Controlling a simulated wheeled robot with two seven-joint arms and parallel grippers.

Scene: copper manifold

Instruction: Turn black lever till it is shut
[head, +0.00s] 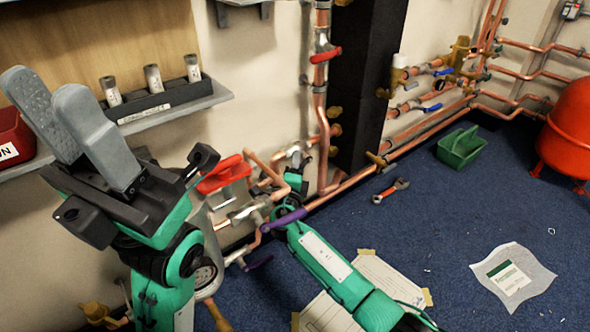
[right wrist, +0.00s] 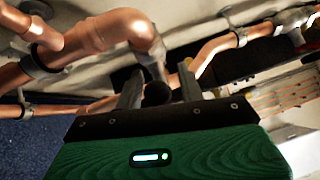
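My left gripper (head: 48,84) is raised at the left of the head view, its two grey fingers apart and empty. My right arm reaches to the low copper pipes in the middle, and its gripper (head: 291,180) is small and partly hidden there. In the right wrist view its two fingers (right wrist: 160,88) stand apart. A dark rounded piece (right wrist: 157,94) lies between them, with gaps on both sides. It may be the end of the black lever; I cannot tell surely. A copper elbow (right wrist: 130,30) is close beyond the fingers.
Around the right gripper are a red-handled valve (head: 225,175), a purple lever (head: 287,218) and a gauge (head: 207,274). A black column (head: 363,80) stands behind. A wrench (head: 391,190), a green caddy (head: 460,147) and a paper sheet (head: 513,275) lie on the blue floor.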

